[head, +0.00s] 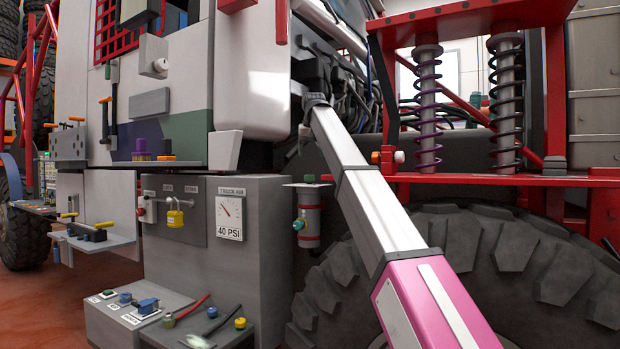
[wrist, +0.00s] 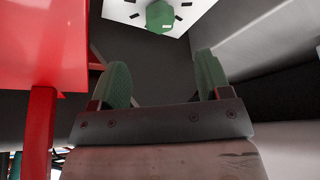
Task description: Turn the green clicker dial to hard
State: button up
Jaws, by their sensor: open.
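The green clicker dial (wrist: 160,17) shows at the top of the wrist view, on a white plate (wrist: 125,10) with black tick marks. Its pointer and any lettering are too small or cut off to read. In the head view, a small green knob (head: 310,178) above a grey canister with red bands looks like the same dial. My gripper (wrist: 163,80) is open and empty. Its two green-padded fingers stand apart, with the dial beyond their tips and between their lines, not touching. In the head view my gripper's fingers cannot be made out clearly.
A red panel and post (wrist: 40,120) stand close on the left in the wrist view. In the head view, a grey cabinet (head: 262,260) with a gauge and yellow padlock stands left of the canister. The big tyre (head: 480,260) and coil springs (head: 428,110) are right.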

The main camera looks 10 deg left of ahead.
aim_at(309, 176)
jog(key=x, duration=1)
jog(key=shift+w+a+f, duration=0.1)
jog(key=shift+f, duration=0.2)
jog(key=c, duration=0.9)
